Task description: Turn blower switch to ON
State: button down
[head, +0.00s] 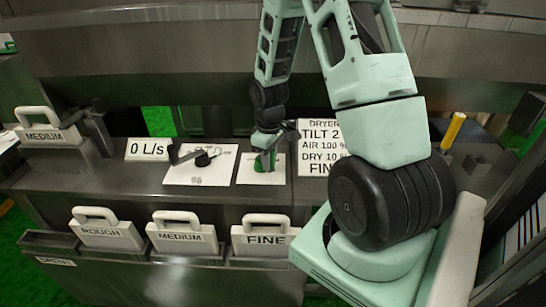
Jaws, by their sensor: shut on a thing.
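My gripper (265,160) reaches down from the arm onto a small white panel (247,177) on the grey console. It is shut on what appears to be the blower switch, at the middle of that panel. The gripper hides the switch, so its position and any ON or OFF marking cannot be read.
Left of the gripper, a larger white panel (220,176) carries a black lever (187,155) and knob. A "0 L/s" sign (148,150) stands further left. A dryer sign (312,160) is to the right. Handled plates ROUGH (105,235), MEDIUM (183,238) and FINE (262,241) stand in front.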

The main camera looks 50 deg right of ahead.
jog(key=m, duration=0.2)
jog(key=w+a+m, duration=0.1)
jog(key=shift+w+a+m, duration=0.1)
jog(key=shift+a+m, duration=0.2)
jog(key=shift+m, duration=0.1)
jog(key=m, duration=0.1)
jog(key=w+a+m+p, duration=0.1)
jog(key=m, duration=0.1)
jog(key=shift+w+r+m, duration=0.1)
jog(key=shift+w+m, duration=0.15)
jog(key=shift+m, duration=0.05)
jog(key=w+m, duration=0.1)
jog(key=m, duration=0.1)
jog(key=w+m+p, duration=0.1)
jog(key=m, duration=0.1)
jog(key=shift+w+a, duration=0.1)
jog(key=shift+a, duration=0.25)
jog(key=shift+w+m+p, duration=0.25)
jog(key=shift+w+m, duration=0.1)
jog(key=shift+m, duration=0.45)
jog(key=shift+w+m+p, duration=0.2)
jog(key=shift+w+m, duration=0.15)
jog(key=shift+m, duration=0.45)
jog(key=c, duration=1.2)
grip_release()
notch_tip(320, 180, up, 17)
jog(key=shift+r+b, duration=0.15)
jog(key=shift+b, duration=0.2)
